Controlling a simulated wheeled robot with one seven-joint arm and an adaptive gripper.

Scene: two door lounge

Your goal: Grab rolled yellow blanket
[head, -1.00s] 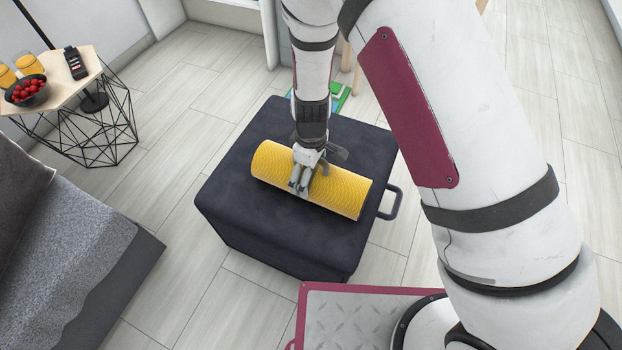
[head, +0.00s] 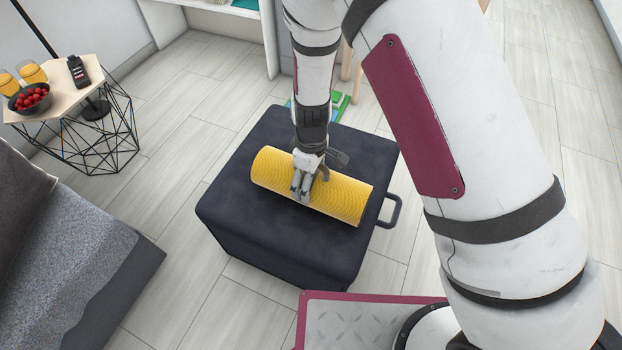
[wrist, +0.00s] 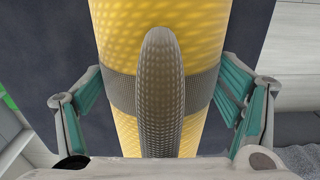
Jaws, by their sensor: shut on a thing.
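The rolled yellow blanket (head: 340,197) lies across the top of a dark square ottoman (head: 250,220) in the head view. In the wrist view the blanket (wrist: 205,30) runs up the middle, with a grey band (wrist: 122,92) around it and a grey loop standing up from it like a handle (wrist: 160,95). My gripper (head: 302,192) is over the middle of the blanket from above. In the wrist view its teal-padded fingers stand one on each side of the roll, shut on it. The fingertips' contact is partly hidden by the roll.
A side table (head: 60,93) with a bowl of red fruit (head: 30,98), glasses and a card reader stands at the left. A grey sofa (head: 80,240) is at lower left. The ottoman has a side handle (head: 391,212). Pale floor is clear between them.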

